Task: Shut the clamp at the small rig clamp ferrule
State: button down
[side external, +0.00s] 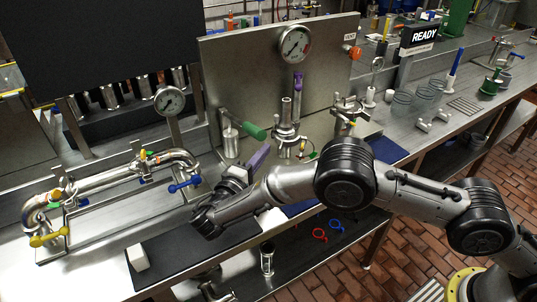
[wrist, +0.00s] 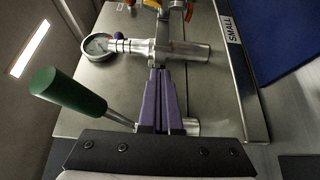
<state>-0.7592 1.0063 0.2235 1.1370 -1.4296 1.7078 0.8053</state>
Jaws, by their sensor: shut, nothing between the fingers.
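My gripper (wrist: 163,75) is shut and empty, its purple fingers together. In the wrist view the fingertips are close to a steel pipe fitting (wrist: 188,52) with a collar at the ferrule (wrist: 161,48); I cannot tell whether they touch. The clamp's own parts are hard to make out, and whether it is open or shut is unclear. In the side view my gripper (side external: 259,158) is in front of and below the upright steel fitting (side external: 286,132).
A green handle (wrist: 66,90) sticks out left of my fingers; it also shows in the side view (side external: 253,131). A pressure gauge (side external: 295,44) is on the upright panel. A pipe run with blue and yellow handles (side external: 120,178) lies left. A white block (side external: 138,257) sits on the dark mat.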

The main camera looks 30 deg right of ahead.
aim_at(294, 144)
jog(key=shift+s+d, duration=0.55)
jog(key=shift+s+d+n+t+y, duration=0.2)
jog(key=shift+n+t+y, duration=0.1)
jog(key=shift+n+t, duration=0.15)
jog(key=shift+s+d+n+t+y, duration=0.15)
jog(key=shift+d+n+t+y, duration=0.2)
jog(key=shift+n+t+y, duration=0.25)
jog(key=shift+s+d+n+t+y, duration=0.2)
jog(key=shift+d+n+t+y, duration=0.25)
jog(key=shift+d, duration=0.35)
jog(key=shift+s+d+n+t+y, duration=0.15)
jog(key=shift+d+n+t+y, duration=0.25)
jog(key=shift+d+t+y, duration=0.35)
jog(key=shift+s+d+n+t+y, duration=0.2)
jog(key=shift+d+n+t+y, duration=0.15)
jog(key=shift+d, duration=0.55)
